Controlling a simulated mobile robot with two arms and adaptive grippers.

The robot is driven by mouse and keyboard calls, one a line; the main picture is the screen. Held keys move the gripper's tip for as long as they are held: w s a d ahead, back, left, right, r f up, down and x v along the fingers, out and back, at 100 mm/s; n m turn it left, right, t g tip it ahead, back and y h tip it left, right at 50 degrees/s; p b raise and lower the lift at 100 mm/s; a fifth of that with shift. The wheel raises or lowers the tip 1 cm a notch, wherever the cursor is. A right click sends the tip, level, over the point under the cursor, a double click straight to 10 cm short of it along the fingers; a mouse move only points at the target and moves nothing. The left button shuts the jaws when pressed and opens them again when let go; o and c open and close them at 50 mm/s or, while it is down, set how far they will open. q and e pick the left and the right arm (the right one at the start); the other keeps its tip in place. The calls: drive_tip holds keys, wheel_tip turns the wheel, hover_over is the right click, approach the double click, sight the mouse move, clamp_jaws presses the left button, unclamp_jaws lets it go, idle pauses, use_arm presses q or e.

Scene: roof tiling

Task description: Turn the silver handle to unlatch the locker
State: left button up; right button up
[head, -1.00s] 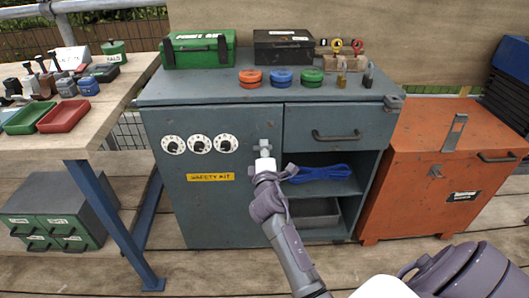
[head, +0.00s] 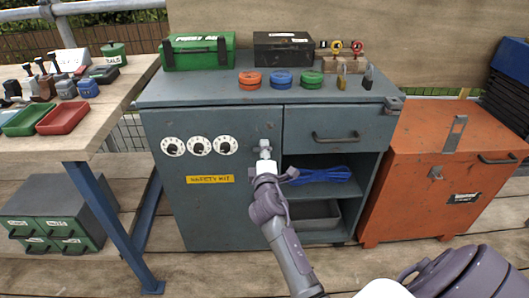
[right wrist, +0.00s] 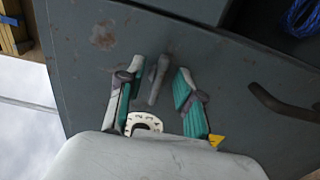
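The grey-blue locker (head: 222,215) stands in the middle of the head view with its left door shut. The silver handle (right wrist: 158,80) is on that door and shows as a short bar in the right wrist view. It is small and partly covered by my gripper in the head view. My right gripper (right wrist: 160,72) is open, with its two green-padded fingers on either side of the handle and gaps on both sides. It also shows in front of the door in the head view (head: 264,153). My left gripper is not in view.
Three white dials (head: 199,146) and a yellow label (head: 210,179) are on the door. A drawer with a dark pull (head: 336,138) and open shelves with a blue cable (head: 322,175) are to the right. An orange cabinet (head: 415,205) stands further right.

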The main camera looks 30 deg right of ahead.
drive_tip(key=v, duration=0.7)
drive_tip(key=shift+s, duration=0.25)
drive_tip(key=shift+a, duration=0.1)
